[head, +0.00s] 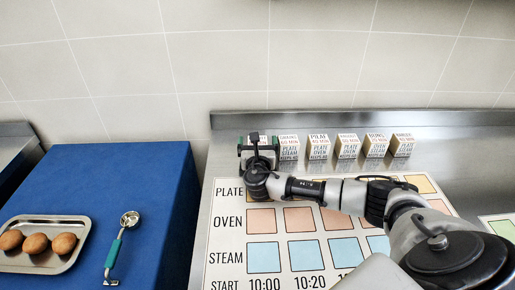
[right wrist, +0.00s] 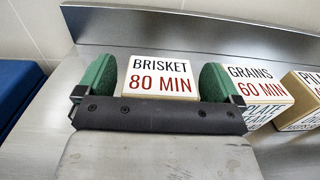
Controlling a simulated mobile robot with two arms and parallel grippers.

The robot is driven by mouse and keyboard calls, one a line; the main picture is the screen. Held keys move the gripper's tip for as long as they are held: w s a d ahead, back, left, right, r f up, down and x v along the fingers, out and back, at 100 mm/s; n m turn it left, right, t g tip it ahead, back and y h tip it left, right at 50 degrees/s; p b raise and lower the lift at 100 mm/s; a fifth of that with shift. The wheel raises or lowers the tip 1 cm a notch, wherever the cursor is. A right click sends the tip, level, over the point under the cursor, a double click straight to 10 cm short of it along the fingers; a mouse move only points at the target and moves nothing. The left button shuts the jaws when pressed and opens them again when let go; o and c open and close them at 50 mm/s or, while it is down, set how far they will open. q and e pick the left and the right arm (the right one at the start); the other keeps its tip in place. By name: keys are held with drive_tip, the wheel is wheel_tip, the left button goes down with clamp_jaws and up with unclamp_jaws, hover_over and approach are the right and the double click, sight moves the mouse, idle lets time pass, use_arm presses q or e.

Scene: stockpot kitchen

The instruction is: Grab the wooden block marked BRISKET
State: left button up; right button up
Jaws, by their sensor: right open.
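The wooden block marked BRISKET (right wrist: 158,72) shows in the right wrist view with "80 MIN" in red on its top face. In the head view it is mostly hidden behind my right gripper (head: 257,152), at the left end of the row of blocks. In the right wrist view my right gripper (right wrist: 157,84) is open, with one green finger pad on each side of the BRISKET block. A small gap shows at the left pad; the right pad is very close to the block, and contact cannot be told. My left gripper is out of view.
The GRAINS block (right wrist: 258,84) stands close to the right finger, with the PILAF block (head: 319,146) and several others further right. A steel back wall rises behind. A chart (head: 232,239) with coloured squares lies in front. A blue stand (head: 150,170) with a tray (head: 75,262) is left.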

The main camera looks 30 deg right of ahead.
drive_tip(key=shift+w+d, duration=0.15)
drive_tip(key=shift+w, duration=0.15)
drive_tip(key=shift+c, duration=0.4)
drive_tip(key=c, duration=1)
